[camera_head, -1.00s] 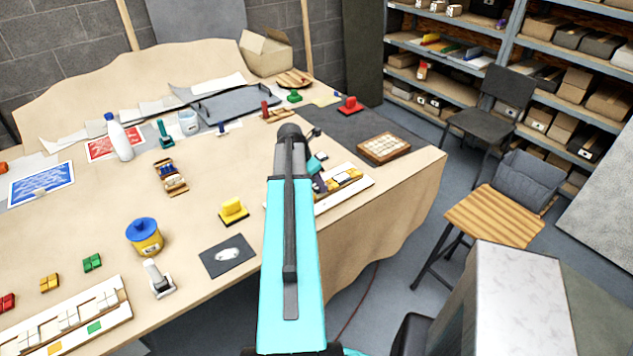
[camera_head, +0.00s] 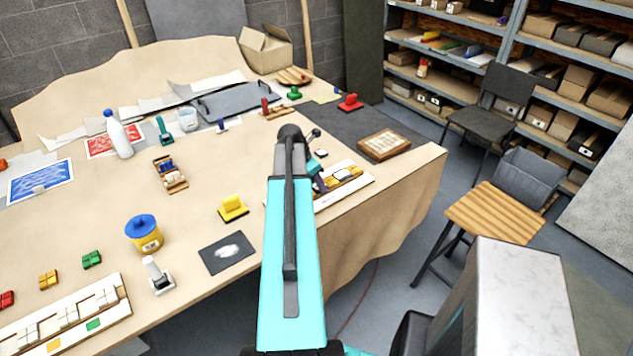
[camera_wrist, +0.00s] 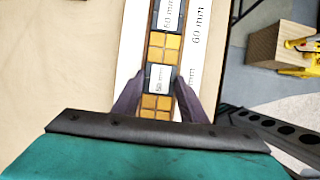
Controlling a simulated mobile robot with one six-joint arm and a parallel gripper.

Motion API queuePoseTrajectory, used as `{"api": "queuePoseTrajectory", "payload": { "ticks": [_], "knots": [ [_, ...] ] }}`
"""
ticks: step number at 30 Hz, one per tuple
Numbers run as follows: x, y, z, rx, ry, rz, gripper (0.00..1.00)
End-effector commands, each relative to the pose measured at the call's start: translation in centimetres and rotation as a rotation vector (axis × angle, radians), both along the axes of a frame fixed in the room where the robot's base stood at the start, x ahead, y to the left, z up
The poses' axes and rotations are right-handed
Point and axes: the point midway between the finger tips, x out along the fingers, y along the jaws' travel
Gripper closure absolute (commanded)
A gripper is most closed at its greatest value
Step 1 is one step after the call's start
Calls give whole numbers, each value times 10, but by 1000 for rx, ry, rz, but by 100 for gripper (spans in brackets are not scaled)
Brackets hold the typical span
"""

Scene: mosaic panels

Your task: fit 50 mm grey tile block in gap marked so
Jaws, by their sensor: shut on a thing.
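My gripper (camera_wrist: 158,82) is over the white mosaic panel (camera_wrist: 192,75), its dark fingers on either side of a small dark block with a pale, lettered face (camera_wrist: 158,78), which I take to be the grey tile block. Whether it rests in a gap or is just above it, I cannot tell. Yellow tiles (camera_wrist: 164,46) lie in the strip beyond it, and more are on the near side. Farther up is a dark section with a white label, seemingly "50 mm" (camera_wrist: 170,14). In the head view my arm hides part of the panel (camera_head: 350,190).
A framed tile board (camera_head: 384,145) lies right of the panel, on the dark mat (camera_head: 350,122). Another mosaic panel (camera_head: 70,335) is at lower left. The table's right edge is close to the panel.

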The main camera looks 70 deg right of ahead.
Motion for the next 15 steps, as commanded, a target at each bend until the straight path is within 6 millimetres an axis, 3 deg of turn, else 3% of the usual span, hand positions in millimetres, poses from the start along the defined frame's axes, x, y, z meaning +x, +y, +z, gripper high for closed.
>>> {"api": "queuePoseTrajectory", "payload": {
  "ticks": [4,5,8,15],
  "knots": [
    [0,0,-3,0,0,0,85],
    [0,0,-2,0,0,0,58],
    [0,0,-2,0,0,0,41],
    [0,0,-2,0,0,0,40]
  ]
}}
